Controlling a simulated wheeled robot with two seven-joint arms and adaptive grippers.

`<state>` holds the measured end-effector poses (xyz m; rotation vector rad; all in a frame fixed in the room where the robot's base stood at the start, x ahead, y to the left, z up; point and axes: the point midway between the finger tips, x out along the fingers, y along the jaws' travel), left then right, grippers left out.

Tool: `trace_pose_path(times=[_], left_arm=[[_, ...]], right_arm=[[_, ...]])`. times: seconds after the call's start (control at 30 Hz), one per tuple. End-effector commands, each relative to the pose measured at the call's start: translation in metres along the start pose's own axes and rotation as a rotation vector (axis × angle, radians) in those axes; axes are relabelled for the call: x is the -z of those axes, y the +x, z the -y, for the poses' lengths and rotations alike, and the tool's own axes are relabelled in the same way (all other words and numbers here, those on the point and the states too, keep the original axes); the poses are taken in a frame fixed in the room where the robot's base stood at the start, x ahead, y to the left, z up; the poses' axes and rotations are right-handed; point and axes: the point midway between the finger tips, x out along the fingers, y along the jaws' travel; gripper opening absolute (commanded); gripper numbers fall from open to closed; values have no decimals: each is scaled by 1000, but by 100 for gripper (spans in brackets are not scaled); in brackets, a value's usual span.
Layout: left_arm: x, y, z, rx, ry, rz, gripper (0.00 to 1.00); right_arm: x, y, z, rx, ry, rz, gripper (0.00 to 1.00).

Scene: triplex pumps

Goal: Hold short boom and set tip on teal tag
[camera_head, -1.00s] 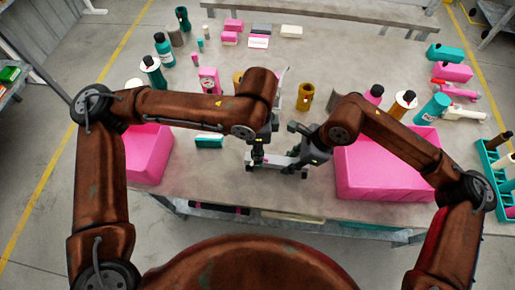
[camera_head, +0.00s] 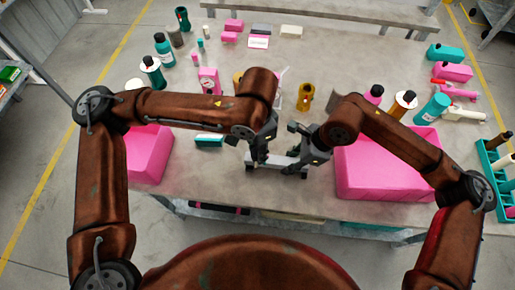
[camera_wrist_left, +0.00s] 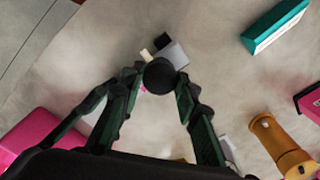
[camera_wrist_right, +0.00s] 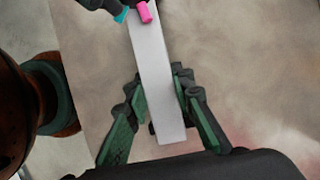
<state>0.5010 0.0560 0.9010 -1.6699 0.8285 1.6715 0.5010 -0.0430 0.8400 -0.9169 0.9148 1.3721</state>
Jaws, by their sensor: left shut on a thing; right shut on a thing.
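A long pale grey bar (camera_wrist_right: 155,60) lies low over the front of the table; it also shows in the head view (camera_head: 275,160). My right gripper (camera_wrist_right: 159,78) is shut on the bar, with a finger on each side. Beyond it, near the bar's far end, are a pink tag (camera_wrist_right: 145,12) and a teal tag (camera_wrist_right: 121,16), with a dark part beside them. My left gripper (camera_wrist_left: 160,72) is shut on a round black piece (camera_wrist_left: 160,76) near a pale block (camera_wrist_left: 174,55) and a cream tab (camera_wrist_left: 145,54). I cannot tell whether the black piece touches the teal tag.
Pink bins stand on the left (camera_head: 147,158) and right (camera_head: 385,178). A teal block (camera_head: 209,140) lies left of my left gripper. An amber cylinder (camera_head: 305,97) stands behind the bar. Bottles and blocks line the back and sides; the table's middle is mostly clear.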

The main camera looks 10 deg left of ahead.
Motion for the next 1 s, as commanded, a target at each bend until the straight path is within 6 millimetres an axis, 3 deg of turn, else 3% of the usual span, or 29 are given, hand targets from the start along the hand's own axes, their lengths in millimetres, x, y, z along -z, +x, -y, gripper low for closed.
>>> trace_pose_path(times=[0.23,0.27,0.5,0.83,1.0], left_arm=[[1,-1,0,0,0,-5,5],[1,-1,0,0,1,-5,31],[1,0,0,0,1,-2,47],[1,-4,0,1,1,-2,47],[1,-26,1,3,1,-4,47]], right_arm=[[-2,0,-1,-3,-3,3,0],[-2,0,-1,-3,-3,3,0],[-1,0,-1,-1,-2,2,0],[-1,0,0,0,-1,1,0],[-1,0,0,0,-1,1,0]])
